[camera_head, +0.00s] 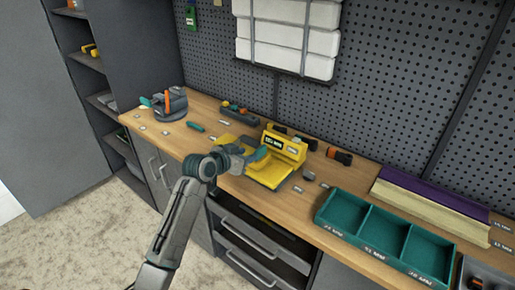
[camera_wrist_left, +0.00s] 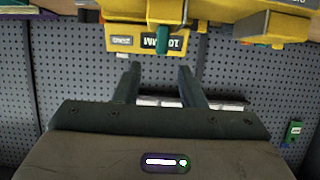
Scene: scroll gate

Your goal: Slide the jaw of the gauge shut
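The yellow gauge (camera_head: 285,147) stands on the wooden workbench with a dark display and a flat yellow base. A small teal part (camera_head: 260,154) shows at its left side. My left gripper (camera_head: 246,157) is at the gauge's left side. In the left wrist view, its fingers (camera_wrist_left: 158,78) are apart with nothing gripped between them; they point toward the gauge. Whether they touch it cannot be told. My right gripper is not in view.
A teal three-compartment tray (camera_head: 333,205) is right of the gauge, with purple and cream blocks (camera_head: 435,200) behind it. An orange-and-dark tool (camera_head: 339,155) and small loose parts lie nearby. A dark holder (camera_head: 170,104) stands at the far left. A pegboard (camera_head: 400,90) rises behind.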

